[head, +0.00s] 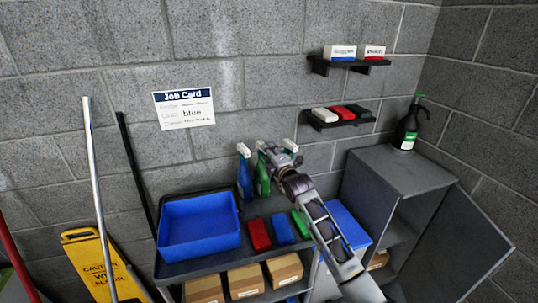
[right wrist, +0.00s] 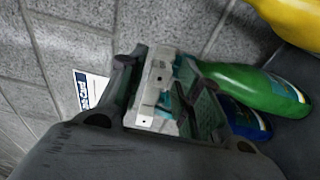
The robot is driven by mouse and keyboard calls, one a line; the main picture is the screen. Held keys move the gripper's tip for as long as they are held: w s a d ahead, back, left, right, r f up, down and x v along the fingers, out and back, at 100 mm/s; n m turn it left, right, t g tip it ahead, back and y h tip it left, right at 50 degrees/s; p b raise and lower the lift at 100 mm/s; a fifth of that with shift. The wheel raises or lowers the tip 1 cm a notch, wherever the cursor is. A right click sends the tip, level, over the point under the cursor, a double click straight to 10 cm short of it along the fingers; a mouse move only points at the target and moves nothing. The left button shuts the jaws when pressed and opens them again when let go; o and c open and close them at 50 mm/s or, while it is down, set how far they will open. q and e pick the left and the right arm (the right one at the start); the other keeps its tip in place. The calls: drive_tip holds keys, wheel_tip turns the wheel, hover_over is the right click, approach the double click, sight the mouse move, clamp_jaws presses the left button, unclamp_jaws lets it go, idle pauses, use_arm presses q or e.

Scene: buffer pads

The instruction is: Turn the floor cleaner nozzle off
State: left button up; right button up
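Spray bottles stand in a row at the back of the cart. A blue bottle (head: 244,180) is at the left and a green bottle (head: 263,180) is beside it; I cannot read which is the floor cleaner. My right gripper (head: 272,157) is at the top of the green bottle. In the right wrist view the fingers of my right gripper (right wrist: 165,95) stand either side of a pale nozzle (right wrist: 155,85) above the green bottle (right wrist: 262,88). Whether they press on it is unclear. The blue bottle (right wrist: 248,122) and a yellow bottle (right wrist: 295,22) flank it. My left gripper is out of view.
The cart holds a blue tray (head: 200,228), a red pad (head: 258,235), a blue pad (head: 282,230) and a green pad (head: 300,224). A grey cabinet (head: 405,172) with an open door stands right, bearing a black spray bottle (head: 407,125). A job card (head: 184,108) hangs on the wall.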

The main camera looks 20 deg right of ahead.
drive_tip(key=c, duration=0.3)
drive_tip(key=shift+c, duration=0.2)
drive_tip(key=shift+n+p, duration=3.35)
drive_tip(key=shift+n, duration=5.75)
drive_tip(key=shift+o, duration=0.2)
drive_tip(key=shift+n, duration=0.3)
drive_tip(key=o, duration=0.6)
drive_tip(key=shift+c, duration=0.2)
